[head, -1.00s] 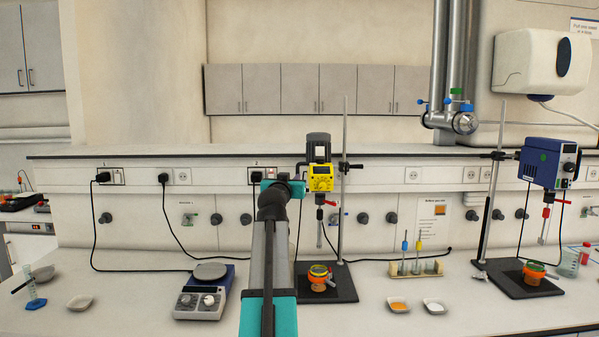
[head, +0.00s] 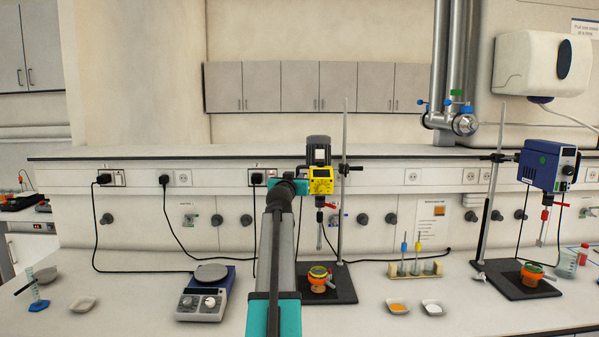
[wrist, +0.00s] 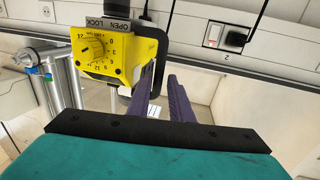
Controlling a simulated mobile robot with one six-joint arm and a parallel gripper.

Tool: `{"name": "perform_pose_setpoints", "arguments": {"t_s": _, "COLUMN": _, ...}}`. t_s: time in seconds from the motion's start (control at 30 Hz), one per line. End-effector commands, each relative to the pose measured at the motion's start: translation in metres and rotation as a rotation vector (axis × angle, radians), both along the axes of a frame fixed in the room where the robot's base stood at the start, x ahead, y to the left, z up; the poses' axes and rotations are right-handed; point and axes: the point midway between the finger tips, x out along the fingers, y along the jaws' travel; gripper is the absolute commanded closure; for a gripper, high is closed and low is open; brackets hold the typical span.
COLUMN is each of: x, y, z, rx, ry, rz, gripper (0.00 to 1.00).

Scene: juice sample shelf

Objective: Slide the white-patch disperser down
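The disperser with a yellow control box (head: 320,181) and dark grey motor hangs on a stand's upright rod in the middle of the bench, with a small pale patch on its motor. Its shaft points down above an orange container (head: 318,277). In the wrist view the yellow box (wrist: 105,50) fills the upper left, with a dial, an "OPEN LOCK" label and a black handle (wrist: 131,82) at its side. My gripper (wrist: 160,84) has its two purple fingers apart beside that handle. I cannot tell whether they touch it. In the head view my arm hides the fingers.
A hotplate (head: 205,292) stands left of my arm. A tube rack (head: 415,269) and two small dishes lie between the stands. A shelf ledge (head: 220,156) runs behind.

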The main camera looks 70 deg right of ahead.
Motion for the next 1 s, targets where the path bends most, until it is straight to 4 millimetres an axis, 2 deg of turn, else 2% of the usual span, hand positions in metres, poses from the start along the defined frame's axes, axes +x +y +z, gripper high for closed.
{"name": "perform_pose_setpoints", "arguments": {"t_s": 0.1, "x": 0.002, "y": -0.014, "z": 0.002, "rx": 0.001, "ry": -0.001, "rz": 0.000, "gripper": 0.81}}
{"name": "perform_pose_setpoints", "arguments": {"t_s": 0.5, "x": 0.009, "y": -0.052, "z": 0.001, "rx": 0.002, "ry": 0.000, "rz": -0.001, "gripper": 0.81}}
{"name": "perform_pose_setpoints", "arguments": {"t_s": 0.7, "x": 0.010, "y": -0.062, "z": 0.000, "rx": 0.001, "ry": -0.001, "rz": -0.001, "gripper": 0.81}}
{"name": "perform_pose_setpoints", "arguments": {"t_s": 1.0, "x": 0.011, "y": -0.063, "z": -0.001, "rx": 0.000, "ry": -0.001, "rz": 0.000, "gripper": 0.81}}
